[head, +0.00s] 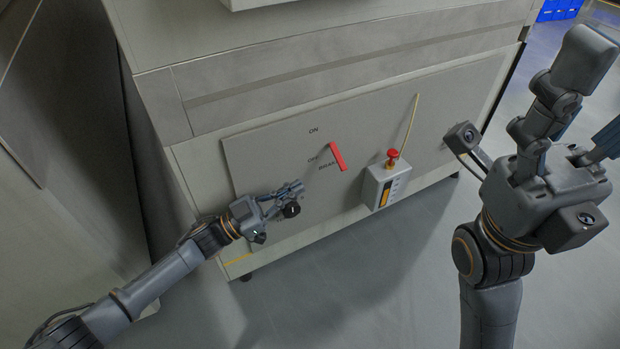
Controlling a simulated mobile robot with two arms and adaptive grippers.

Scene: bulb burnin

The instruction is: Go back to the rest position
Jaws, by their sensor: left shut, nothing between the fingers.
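My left gripper (297,190) reaches in from the lower left. Its fingers are shut and empty in front of the grey panel (250,160), left of and below the red lever handle (338,157). A gap shows between the fingers and the handle. Whether the fingertips touch the panel is hard to tell. My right gripper (600,100) is raised close to the camera at the right. Its fingers are spread apart with nothing seen between them, and one runs out of the frame.
A grey control box (375,187) with a red mushroom button (392,155) is on the cabinet front, right of the lever. The large cabinet (320,60) fills the back. Grey floor (370,290) is clear in front. Blue crates (558,10) stand far at upper right.

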